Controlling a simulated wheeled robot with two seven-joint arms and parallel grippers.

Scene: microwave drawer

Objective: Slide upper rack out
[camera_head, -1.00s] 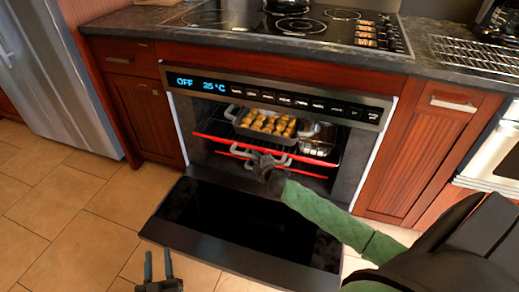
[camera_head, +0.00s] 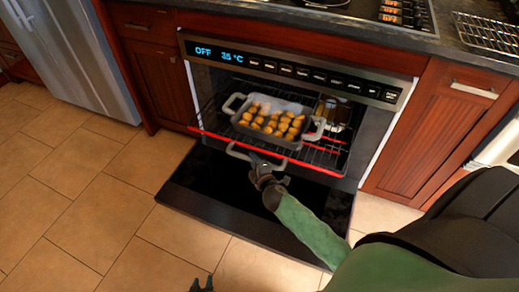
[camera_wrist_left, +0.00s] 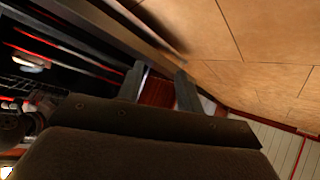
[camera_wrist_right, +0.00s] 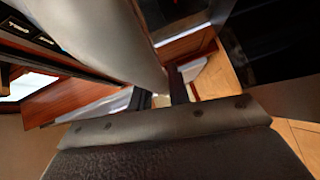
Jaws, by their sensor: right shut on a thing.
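The upper rack (camera_head: 330,152) is a dark wire rack, extending forward out of the oven. It carries a grey dish (camera_head: 243,127) of golden-brown pieces. A grey loop handle (camera_head: 235,151) is at the front of the rack. My right gripper (camera_head: 256,164) is shut on this handle; its arm partly hides the handle. In the right wrist view its fingers (camera_wrist_right: 158,92) sit near a large blurred grey surface. My left gripper (camera_head: 202,287) shows only its tips at the bottom edge. In the left wrist view its fingers (camera_wrist_left: 160,85) are apart and empty.
The oven door (camera_head: 215,222) is folded down flat in front of the opening, below the rack. The oven panel (camera_head: 300,75) reads OFF, 35 °C. Wooden cabinets (camera_head: 440,130) flank the oven. The tiled floor (camera_head: 75,210) at left is clear.

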